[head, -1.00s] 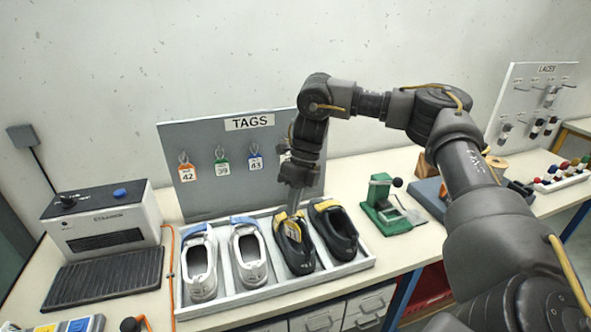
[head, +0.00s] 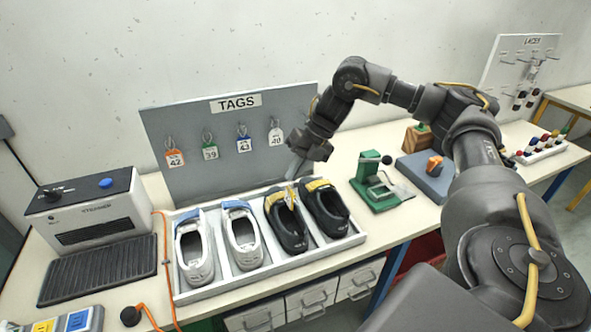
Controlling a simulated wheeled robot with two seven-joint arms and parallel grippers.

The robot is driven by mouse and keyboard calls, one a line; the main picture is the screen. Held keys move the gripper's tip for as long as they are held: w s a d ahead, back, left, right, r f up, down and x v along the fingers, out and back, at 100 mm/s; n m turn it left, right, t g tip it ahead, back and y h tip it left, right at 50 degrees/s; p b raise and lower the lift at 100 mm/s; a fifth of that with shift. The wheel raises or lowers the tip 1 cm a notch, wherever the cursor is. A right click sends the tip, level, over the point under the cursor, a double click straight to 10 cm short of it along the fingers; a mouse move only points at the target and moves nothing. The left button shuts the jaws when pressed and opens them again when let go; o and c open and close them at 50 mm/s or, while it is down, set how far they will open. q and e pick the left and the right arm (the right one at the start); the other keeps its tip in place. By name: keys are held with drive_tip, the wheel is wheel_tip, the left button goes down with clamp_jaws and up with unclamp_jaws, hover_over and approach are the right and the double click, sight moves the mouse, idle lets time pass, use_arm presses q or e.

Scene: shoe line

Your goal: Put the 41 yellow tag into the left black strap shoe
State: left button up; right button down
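The left black strap shoe (head: 290,236) stands in the grey tray (head: 222,286), third from the left, with a yellow strap at its far end. A small yellow and whitish piece, apparently the 41 yellow tag (head: 289,197), shows at the far end of this shoe, at the strap. Its number is not readable. My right gripper (head: 292,174) points down just above and behind that piece. Its fingers are seen nearly edge-on, so I cannot tell whether they are apart or touch the tag. My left gripper is not in view.
The right black shoe (head: 327,211) stands close beside it, and two white shoes (head: 194,254) fill the left of the tray. The TAGS board (head: 190,125) behind holds orange, green, blue and white tags. A green press (head: 377,190) stands right of the tray.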

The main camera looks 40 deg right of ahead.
wheel_tip(320, 180, down, 8)
drive_tip(key=b, duration=0.5)
drive_tip(key=shift+r, duration=0.25)
drive_tip(key=c, duration=1.6)
unclamp_jaws()
drive_tip(key=shift+o, duration=0.2)
drive_tip(key=p+v, duration=0.1)
drive_tip(key=v, duration=1)
drive_tip(key=shift+p, duration=0.35)
drive_tip(key=shift+f, duration=0.15)
